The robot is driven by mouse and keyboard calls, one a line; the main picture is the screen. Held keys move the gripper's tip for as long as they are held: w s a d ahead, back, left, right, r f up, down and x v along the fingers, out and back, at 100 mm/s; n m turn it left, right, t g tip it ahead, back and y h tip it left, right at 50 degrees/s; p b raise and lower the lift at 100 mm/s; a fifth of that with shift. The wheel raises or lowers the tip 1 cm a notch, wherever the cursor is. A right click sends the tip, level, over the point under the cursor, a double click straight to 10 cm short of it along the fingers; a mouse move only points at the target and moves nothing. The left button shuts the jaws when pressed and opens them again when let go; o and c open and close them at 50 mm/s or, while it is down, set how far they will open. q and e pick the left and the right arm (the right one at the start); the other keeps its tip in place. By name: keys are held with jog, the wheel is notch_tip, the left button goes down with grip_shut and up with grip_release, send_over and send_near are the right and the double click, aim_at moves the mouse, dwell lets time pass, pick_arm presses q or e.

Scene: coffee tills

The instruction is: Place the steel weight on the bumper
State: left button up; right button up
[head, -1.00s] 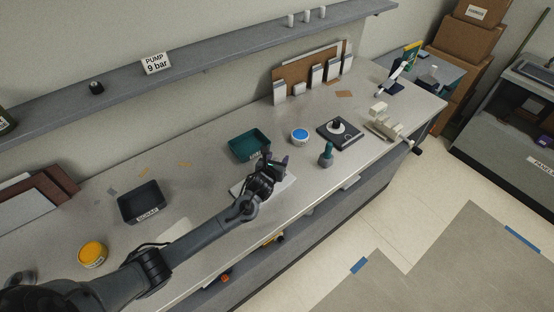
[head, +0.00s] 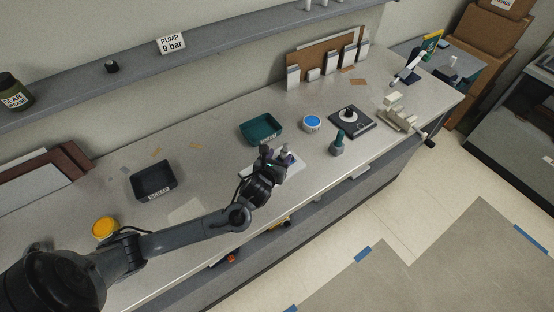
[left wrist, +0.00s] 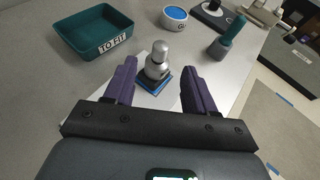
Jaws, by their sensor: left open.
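The steel weight (left wrist: 157,60) is a silver, stepped piece with a rounded knob on top. It stands upright on a small blue square pad (left wrist: 153,83), which looks like the bumper, on a white sheet on the bench. In the left wrist view my left gripper (left wrist: 158,75) is open, with its purple fingers on either side of the weight and a visible gap at each side. In the head view my left gripper (head: 276,156) is low over the sheet, and the weight (head: 287,149) shows small beside the fingertips. My right gripper is not in view.
A teal "TO FIT" tray (left wrist: 71,48) lies behind to the left. A blue-topped round tub (left wrist: 173,17) and a teal-handled tool (left wrist: 226,38) stand nearby. A dark tray (head: 153,194) and yellow tub (head: 104,227) are further left. The bench's front edge is close.

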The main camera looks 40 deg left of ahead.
pick_arm(q)
jog(key=s+d+f+n+g+h, duration=0.2)
jog(key=s+d+f+n, duration=0.1)
jog(key=s+d+n, duration=0.35)
jog(key=s+d+f+n+g+h, duration=0.25)
jog(key=s+d+n, duration=0.25)
jog(key=s+n, duration=0.3)
jog(key=s+d+n+g, duration=0.1)
jog(key=s+n+g, duration=0.1)
jog(key=s+n, duration=0.5)
jog(key=s+d+r+n+g, duration=0.1)
jog(key=s+d+n+g, duration=0.1)
jog(key=s+n, duration=0.5)
jog(key=shift+d+r+n+h, duration=0.25)
jog(key=shift+r+n+h, duration=0.1)
jog(key=shift+n, duration=0.2)
jog(key=shift+g, duration=0.25)
notch_tip(320, 180, up, 14)
jog(key=p, duration=1.4)
jog(key=shift+r, duration=0.25)
